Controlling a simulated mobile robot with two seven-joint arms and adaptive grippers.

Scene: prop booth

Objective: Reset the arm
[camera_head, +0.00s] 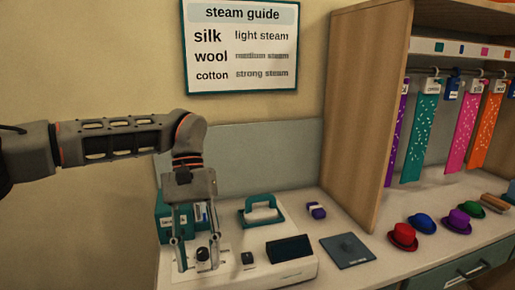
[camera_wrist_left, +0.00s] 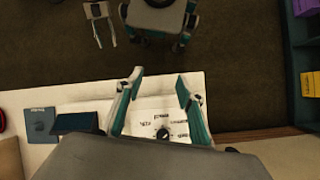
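My left gripper (camera_head: 198,264) points down over the white steam station (camera_head: 290,270), its fingers apart with the black dial knob (camera_head: 202,254) between them in the picture. In the left wrist view, my left gripper (camera_wrist_left: 160,76) is also open and empty, and the knob (camera_wrist_left: 164,134) shows beyond the palm side, near printed labels. I cannot tell if a finger touches the knob. My right gripper (camera_wrist_left: 106,40) shows small at the top of the left wrist view, away from the counter, with its fingers apart and nothing between them.
A teal-handled iron (camera_head: 262,210), a dark block (camera_head: 290,248) and a teal box (camera_head: 170,220) crowd the station. A flat blue-grey pad (camera_head: 348,250), a purple block (camera_head: 316,210) and several hats (camera_head: 403,236) lie rightward. A wooden cabinet side (camera_head: 365,110) rises behind.

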